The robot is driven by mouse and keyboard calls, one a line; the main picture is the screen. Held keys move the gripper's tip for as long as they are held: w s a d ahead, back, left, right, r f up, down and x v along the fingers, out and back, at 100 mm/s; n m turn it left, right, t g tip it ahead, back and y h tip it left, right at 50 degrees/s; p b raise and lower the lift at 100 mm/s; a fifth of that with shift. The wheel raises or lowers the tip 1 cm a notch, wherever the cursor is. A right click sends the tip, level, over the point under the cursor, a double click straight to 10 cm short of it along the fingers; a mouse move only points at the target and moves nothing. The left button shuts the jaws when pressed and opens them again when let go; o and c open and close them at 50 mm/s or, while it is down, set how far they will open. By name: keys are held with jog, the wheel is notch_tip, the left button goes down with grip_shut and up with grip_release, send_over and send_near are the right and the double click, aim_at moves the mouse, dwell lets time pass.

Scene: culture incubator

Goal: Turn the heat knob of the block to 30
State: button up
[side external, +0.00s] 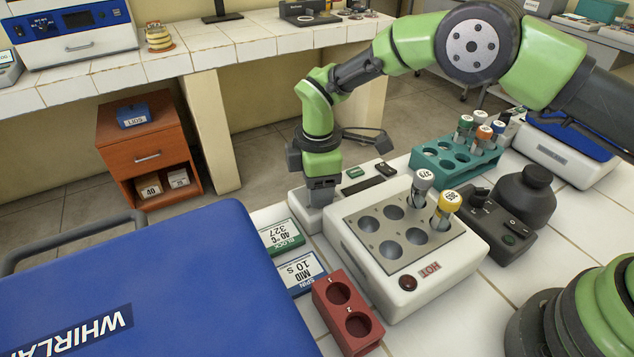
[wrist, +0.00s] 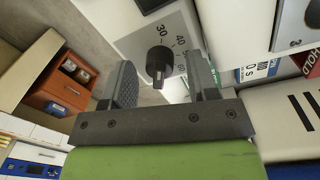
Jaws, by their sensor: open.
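The white heating block (side external: 455,262) stands on the tiled bench, with wells and two capped tubes in its grey top. Its dark heat knob (wrist: 159,62) shows in the wrist view on a grey dial plate (wrist: 133,42) with numbers including 30 and 40. A pale mark shows near the knob's lower end; I cannot tell its exact reading. My gripper (wrist: 161,72) is open, with one finger on each side of the knob; contact is not clear. In the side view my gripper (side external: 322,192) points down at the block's control end and hides the knob.
A green card (side external: 281,237) reads "BLOCK 40°C 327", beside a blue-edged card (side external: 300,272). A red two-hole rack (side external: 347,315) stands in front. A teal tube rack (side external: 455,160) and dark bottle (side external: 527,195) are behind and right. A large blue case (side external: 150,285) fills the left.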

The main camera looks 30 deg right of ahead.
notch_tip(320, 180, up, 10)
jog(key=shift+s+f, duration=0.15)
jog(key=shift+s, duration=0.05)
dwell(0.4)
jog(key=s+d+r+m+t+y, duration=0.1)
jog(key=s+d+r+m, duration=0.3)
jog(key=r, duration=0.4)
jog(key=s+d+r+m+t+y, duration=0.1)
jog(key=s+d+r+m+t, duration=0.1)
jog(key=s+d+r+m, duration=0.45)
jog(key=s+d+r+m+t, duration=0.1)
jog(key=s+m, duration=0.3)
jog(key=s, duration=0.3)
jog(key=s+d+r+m+t, duration=0.1)
jog(key=s+m+t, duration=0.1)
jog(key=s+m, duration=0.2)
jog(key=s, duration=0.3)
jog(key=shift+s+d+r+t, duration=0.15)
jog(key=shift+s+d+t, duration=0.15)
jog(key=shift+s+d, duration=0.1)
